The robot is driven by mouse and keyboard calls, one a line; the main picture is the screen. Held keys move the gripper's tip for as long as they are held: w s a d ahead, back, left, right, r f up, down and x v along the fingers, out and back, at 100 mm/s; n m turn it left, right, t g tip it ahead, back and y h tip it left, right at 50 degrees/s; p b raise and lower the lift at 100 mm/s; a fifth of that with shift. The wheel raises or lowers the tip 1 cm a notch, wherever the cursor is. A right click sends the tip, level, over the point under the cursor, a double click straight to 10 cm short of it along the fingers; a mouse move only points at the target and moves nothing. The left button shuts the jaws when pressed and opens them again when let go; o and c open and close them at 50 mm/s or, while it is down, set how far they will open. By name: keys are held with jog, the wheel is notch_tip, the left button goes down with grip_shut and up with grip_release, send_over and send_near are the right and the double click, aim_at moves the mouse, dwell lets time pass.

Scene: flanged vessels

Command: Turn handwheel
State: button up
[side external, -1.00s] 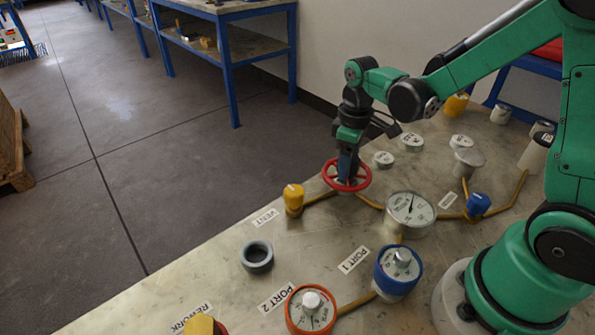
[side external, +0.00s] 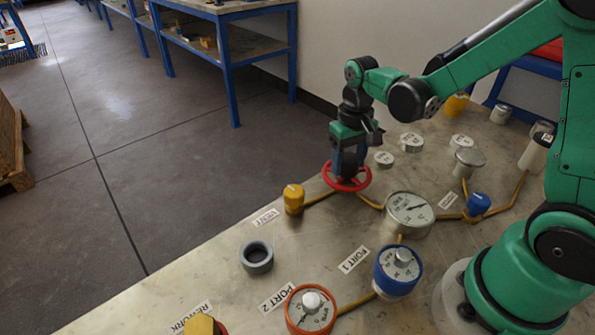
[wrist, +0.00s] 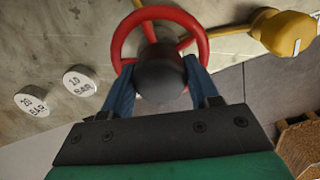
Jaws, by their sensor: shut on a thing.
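The red handwheel (side external: 333,180) lies flat near the table's far left edge, with a brass pipe running from it on either side. In the wrist view the red handwheel (wrist: 203,38) shows its rim, spokes and a dark round hub (wrist: 160,74). My gripper (side external: 347,172) points down over the middle of the wheel. In the wrist view its two blue fingers (wrist: 160,84) are shut on the handwheel at the hub, one on each side. The gauge (side external: 409,211) beside the wheel has its needle pointing to the right.
A yellow knob (side external: 294,199) stands close left of the wheel and a blue knob (side external: 478,204) to the right. Loose round weights (side external: 411,142) lie behind. Blue (side external: 397,270) and orange-red (side external: 310,309) ported vessels and a grey ring (side external: 257,257) stand in front.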

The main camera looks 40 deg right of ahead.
aim_at(349, 157)
dwell(0.4)
jog(key=o, duration=1.3)
jog(key=shift+c, duration=0.2)
jog(key=shift+r, duration=0.1)
jog(key=shift+r, duration=2.75)
jog(key=s+a+r+n+t, duration=0.2)
jog(key=s+a+r+t, duration=0.1)
jog(key=t, duration=0.4)
jog(key=shift+s+a+r+n, duration=0.35)
jog(key=shift+s+a+n, duration=0.05)
jog(key=shift+s+a, duration=0.55)
